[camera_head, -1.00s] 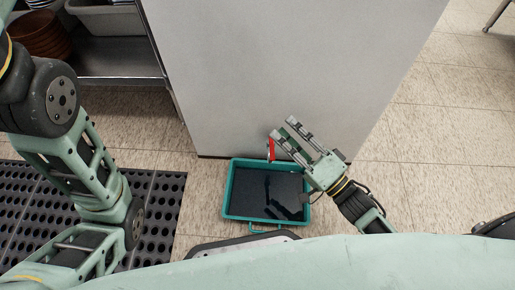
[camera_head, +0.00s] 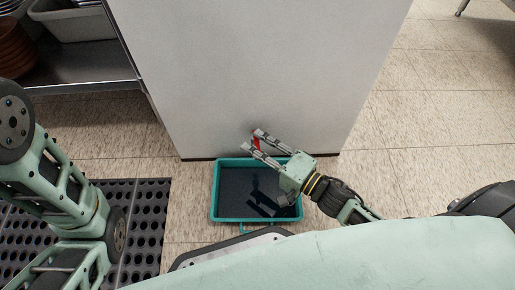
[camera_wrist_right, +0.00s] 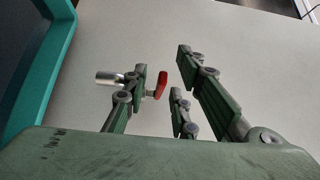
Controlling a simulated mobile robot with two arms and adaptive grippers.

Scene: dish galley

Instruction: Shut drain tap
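The drain tap's red handle (camera_head: 257,144) stands out low on the front of the pale cabinet; in the right wrist view the red handle (camera_wrist_right: 161,85) sits beside a short silver spout (camera_wrist_right: 108,77). My right gripper (camera_head: 252,139) is open at the tap, with the handle between its spread fingers. In the wrist view the gripper (camera_wrist_right: 163,65) has the handle close to its left finger, with a gap to the right fingers. That left finger partly hides the tap body; contact is unclear. My left gripper is out of view; only my left arm links show.
A teal tray (camera_head: 216,192) with dark liquid lies on the floor below the tap. The pale cabinet (camera_head: 250,70) rises behind. A black perforated mat (camera_head: 145,215) lies to the left, and a metal shelf (camera_head: 85,75) with a bin stands upper left. Tiled floor at right is clear.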

